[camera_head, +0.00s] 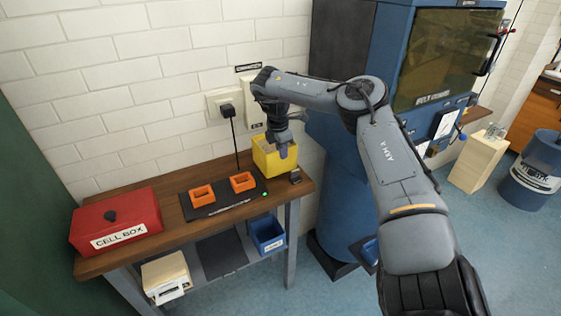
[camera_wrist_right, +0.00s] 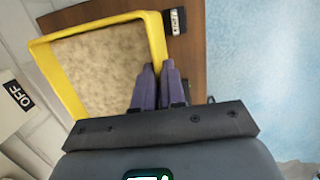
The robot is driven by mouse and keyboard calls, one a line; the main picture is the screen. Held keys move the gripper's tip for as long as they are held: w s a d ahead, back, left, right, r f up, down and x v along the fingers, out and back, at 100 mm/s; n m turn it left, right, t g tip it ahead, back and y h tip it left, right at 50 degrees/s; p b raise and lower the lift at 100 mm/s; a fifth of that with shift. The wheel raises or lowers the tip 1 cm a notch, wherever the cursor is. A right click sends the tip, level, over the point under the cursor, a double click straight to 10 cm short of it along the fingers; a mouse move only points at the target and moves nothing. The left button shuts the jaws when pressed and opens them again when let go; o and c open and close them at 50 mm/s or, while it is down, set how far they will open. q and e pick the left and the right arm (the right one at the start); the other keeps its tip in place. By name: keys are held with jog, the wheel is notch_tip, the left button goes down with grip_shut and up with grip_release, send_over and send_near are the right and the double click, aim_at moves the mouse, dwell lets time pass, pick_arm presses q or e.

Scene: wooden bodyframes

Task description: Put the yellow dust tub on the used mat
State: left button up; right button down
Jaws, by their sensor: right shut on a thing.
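The yellow dust tub (camera_head: 267,164) is at the right end of the wooden bench, against the wall. In the right wrist view its yellow rim (camera_wrist_right: 153,38) surrounds a tan, grainy fill. My right gripper (camera_head: 287,151) reaches down from above and is shut on the tub's wall; its purple fingers (camera_wrist_right: 159,84) lie close together at the rim in the wrist view. The tub looks upright; whether it touches the bench is unclear. A dark mat (camera_head: 222,254) lies on the lower shelf; I can read no label on it. My left gripper is out of view.
A black pad (camera_head: 222,204) with two orange trays and a green light lies left of the tub. A red cell box (camera_head: 116,219) fills the bench's left end. A blue bin (camera_head: 267,234) and a cream box (camera_head: 167,274) flank the shelf mat. A blue machine stands right.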

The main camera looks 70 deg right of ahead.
aim_at(282, 161)
jog(key=shift+f, duration=1.85)
jog(key=shift+d+b, duration=0.1)
jog(key=shift+b, duration=0.2)
jog(key=c, duration=1.2)
grip_release()
jog(key=shift+f, duration=0.1)
notch_tip(282, 161, up, 10)
jog(key=a+p, duration=0.1)
jog(key=p, duration=0.1)
jog(key=shift+w+a+r, duration=0.2)
jog(key=shift+w+a, duration=0.1)
jog(key=shift+w, duration=0.1)
jog(key=shift+a+r, duration=0.15)
jog(key=shift+r, duration=0.65)
